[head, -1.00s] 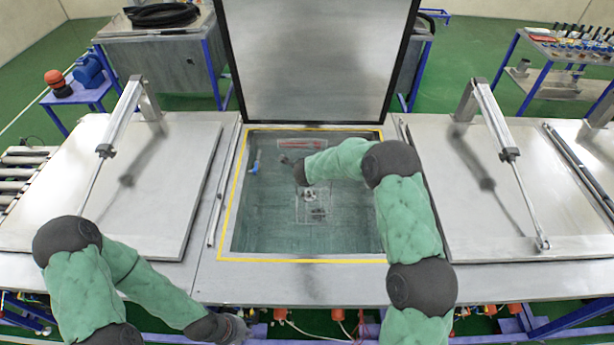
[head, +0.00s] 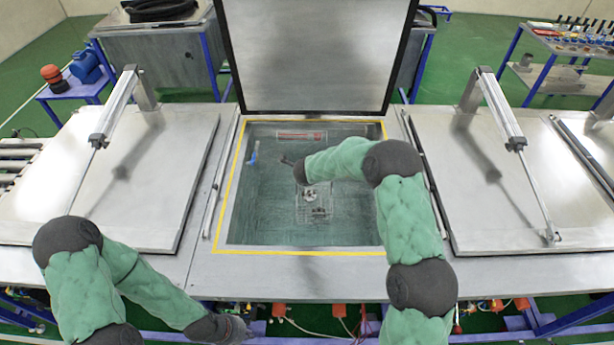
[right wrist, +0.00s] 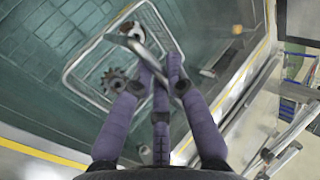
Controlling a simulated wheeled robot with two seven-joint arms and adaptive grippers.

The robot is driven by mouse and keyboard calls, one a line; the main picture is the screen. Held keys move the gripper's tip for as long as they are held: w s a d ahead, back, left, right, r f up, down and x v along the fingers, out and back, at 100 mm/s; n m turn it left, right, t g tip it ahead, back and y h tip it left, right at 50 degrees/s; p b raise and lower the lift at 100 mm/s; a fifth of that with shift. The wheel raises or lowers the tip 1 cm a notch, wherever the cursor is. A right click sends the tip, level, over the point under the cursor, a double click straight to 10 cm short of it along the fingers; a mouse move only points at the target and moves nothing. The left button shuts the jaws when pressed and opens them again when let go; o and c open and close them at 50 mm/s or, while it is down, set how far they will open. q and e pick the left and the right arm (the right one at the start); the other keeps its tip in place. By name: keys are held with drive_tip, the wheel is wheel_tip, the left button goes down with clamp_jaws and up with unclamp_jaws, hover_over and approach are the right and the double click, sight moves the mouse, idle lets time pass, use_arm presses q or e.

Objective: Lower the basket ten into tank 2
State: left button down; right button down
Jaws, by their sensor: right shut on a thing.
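The open tank (head: 233,238), taken as tank 2, is in the middle of the bench with a yellow border and greenish water or walls inside. Its lid (head: 318,55) stands raised behind it. The basket (head: 314,214) is a small wire basket with metal parts inside; a gear (right wrist: 113,80) shows in the right wrist view. My right gripper (head: 299,173) is shut on the basket's handle (right wrist: 135,45) and holds it over or inside the tank opening. I cannot tell how deep it hangs. My left gripper (head: 236,327) is low at the bench front, its fingers unclear.
Closed lids with pneumatic cylinders flank the tank, left (head: 110,175) and right (head: 520,185). A red-marked bar (head: 301,135) and a blue item (head: 253,152) show at the tank's back. A tool cart (head: 560,50) stands far right.

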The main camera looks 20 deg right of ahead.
drive_tip(key=b, duration=0.5)
hover_over(307, 203)
drive_tip(key=s, duration=0.2)
drive_tip(key=shift+f, duration=2.25)
drive_tip(key=shift+w+a+f+b, duration=0.15)
drive_tip(key=shift+f+b, duration=1.6)
drive_tip(key=shift+f, duration=0.95)
drive_tip(key=shift+a+f+b, duration=0.1)
drive_tip(key=shift+f+b, duration=1.65)
drive_tip(key=shift+f, duration=0.95)
drive_tip(key=shift+f+b, duration=0.35)
drive_tip(key=shift+f, duration=0.15)
drive_tip(key=c, duration=1.2)
unclamp_jaws()
drive_tip(key=shift+o, duration=0.2)
drive_tip(key=shift+f, duration=0.15)
drive_tip(key=s+a+r+p, duration=0.1)
drive_tip(key=s+r+p, duration=0.2)
drive_tip(key=r+p, duration=0.3)
drive_tip(key=s+a+r+p, duration=0.1)
drive_tip(key=s+r+p, duration=0.3)
drive_tip(key=r, duration=1.1)
drive_tip(key=p, duration=0.3)
drive_tip(key=shift+s+r, duration=0.2)
drive_tip(key=shift+r, duration=0.15)
